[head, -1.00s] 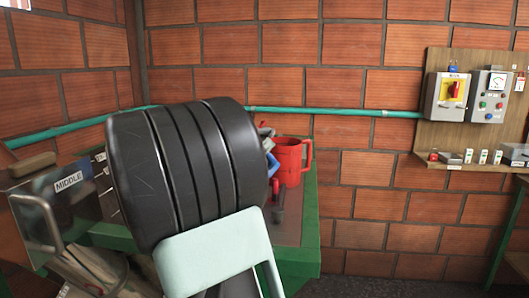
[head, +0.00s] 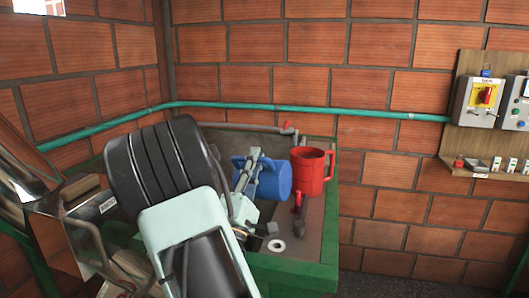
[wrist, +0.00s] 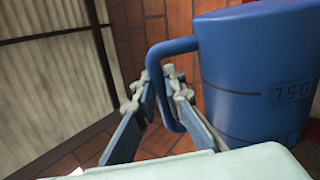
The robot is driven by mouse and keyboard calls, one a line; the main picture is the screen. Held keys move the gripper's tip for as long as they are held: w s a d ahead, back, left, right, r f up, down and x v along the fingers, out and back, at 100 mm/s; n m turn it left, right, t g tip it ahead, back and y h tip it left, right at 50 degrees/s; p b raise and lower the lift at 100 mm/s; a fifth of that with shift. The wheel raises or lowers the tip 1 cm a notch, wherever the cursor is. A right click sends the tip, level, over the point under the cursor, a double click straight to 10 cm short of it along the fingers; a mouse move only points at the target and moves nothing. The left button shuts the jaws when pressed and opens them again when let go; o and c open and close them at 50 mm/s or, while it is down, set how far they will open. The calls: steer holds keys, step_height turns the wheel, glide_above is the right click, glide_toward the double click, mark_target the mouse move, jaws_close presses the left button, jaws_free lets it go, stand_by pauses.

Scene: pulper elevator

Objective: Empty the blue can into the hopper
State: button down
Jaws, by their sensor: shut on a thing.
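The blue can (head: 272,181) is in the green-rimmed trough, left of a red can. My gripper (head: 250,165) is at its left side, shut on its handle. No hopper is clearly identifiable; shiny metal panels (head: 28,165) stand at the far left.
The red can (head: 312,172) stands close right of the blue can. A red-handled valve (head: 298,205) and a pale ring (head: 276,246) are near the trough's green rim (head: 295,277). A green pipe (head: 330,110) runs along the brick wall. Control boxes (head: 483,100) hang at right.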

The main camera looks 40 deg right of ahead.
steer(key=shift+w+a+r+n+t+y+p, duration=0.2)
steer(key=shift+w+a+n+t+y+p, duration=0.2)
steer(key=shift+w+n+t+y+p, duration=0.5)
steer(key=shift+w+a+r+n+t+y+p, duration=0.15)
steer(key=shift+w+a+n+t+y+p, duration=0.35)
steer(key=shift+n, duration=0.8)
steer(key=shift+w+a+r+n+t+y+p, duration=0.25)
steer(key=shift+w+n+t+y+p, duration=0.3)
steer(key=shift+n+p, duration=0.45)
steer(key=shift+w+a+f+n+t+y+p, duration=0.1)
steer(key=shift+w+a+n+t+y+p, duration=0.15)
steer(key=shift+w+n+y+p, duration=0.3)
steer(key=shift+w+a+n+t+y+p, duration=0.1)
steer(key=shift+a+n+y+p, duration=0.2)
steer(key=shift+n, duration=0.45)
steer(key=shift+f, duration=0.15)
